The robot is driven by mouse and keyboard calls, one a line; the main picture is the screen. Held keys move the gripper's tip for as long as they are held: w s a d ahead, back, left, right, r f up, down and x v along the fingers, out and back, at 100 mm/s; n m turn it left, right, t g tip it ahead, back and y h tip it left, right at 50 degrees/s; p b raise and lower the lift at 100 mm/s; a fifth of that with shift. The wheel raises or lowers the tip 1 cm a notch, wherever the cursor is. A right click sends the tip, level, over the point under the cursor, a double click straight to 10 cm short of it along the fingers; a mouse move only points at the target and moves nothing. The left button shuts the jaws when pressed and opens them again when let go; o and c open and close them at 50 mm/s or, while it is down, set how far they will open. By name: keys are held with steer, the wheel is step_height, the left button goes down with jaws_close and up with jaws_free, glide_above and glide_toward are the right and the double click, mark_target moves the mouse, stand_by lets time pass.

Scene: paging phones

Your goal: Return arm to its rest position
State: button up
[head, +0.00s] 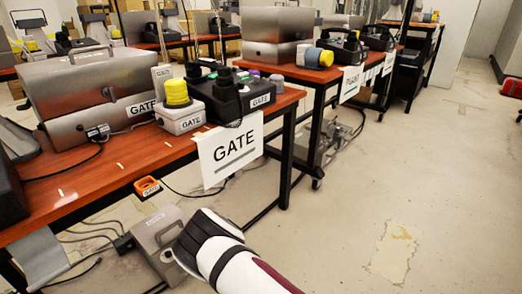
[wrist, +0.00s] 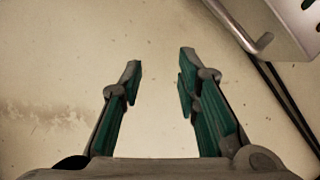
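In the wrist view my gripper (wrist: 160,85) is open, its two green-padded fingers apart with nothing between them. Bare pale floor shows beyond the fingertips. In the head view my white and black arm (head: 228,252) reaches in from the bottom edge, in front of the near table. Its fingers cannot be made out there. A grey metal box (head: 157,238) is on the floor just left of the arm, partly hidden by it; I cannot tell whether they touch.
The near wooden table (head: 95,180) carries a metal case (head: 90,92), a yellow-topped GATE box (head: 181,118) and a black GATE phone unit (head: 232,98). A GATE sign (head: 231,150) hangs at its edge. More tables stand behind.

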steer(key=w+d+r+m+t+h, duration=0.1)
steer(key=w+d+r+m+t, duration=0.35)
steer(key=w+r+m, duration=0.65)
steer(key=w+d+r+m+t, duration=0.4)
steer(key=w+r, duration=0.4)
steer(key=r, duration=0.8)
steer(key=s+d+r+m+h, duration=0.3)
steer(key=d+r+m+h, duration=0.2)
steer(key=d+r+m, duration=1.15)
steer(key=s+d+r+m+g+h, duration=0.1)
steer(key=s+d+r+m, duration=0.45)
steer(key=s+d, duration=0.4)
steer(key=s+d+r+m+g+h, duration=0.15)
steer(key=s+d+r+m, duration=0.45)
steer(key=s, duration=0.6)
steer(key=s+a+m+g+y, duration=0.1)
steer(key=s+m+g+y, duration=0.35)
steer(key=s, duration=1.25)
steer(key=s+a+m+g+h, duration=0.1)
steer(key=s+m, duration=0.7)
steer(key=s, duration=1)
step_height(320, 180, up, 38)
steer(key=t+p, duration=0.4)
steer(key=p, duration=3.2)
steer(key=shift+w+n+p, duration=0.15)
steer(key=shift+n+p, duration=0.2)
steer(key=shift+p, duration=0.05)
steer(key=shift+r, duration=0.1)
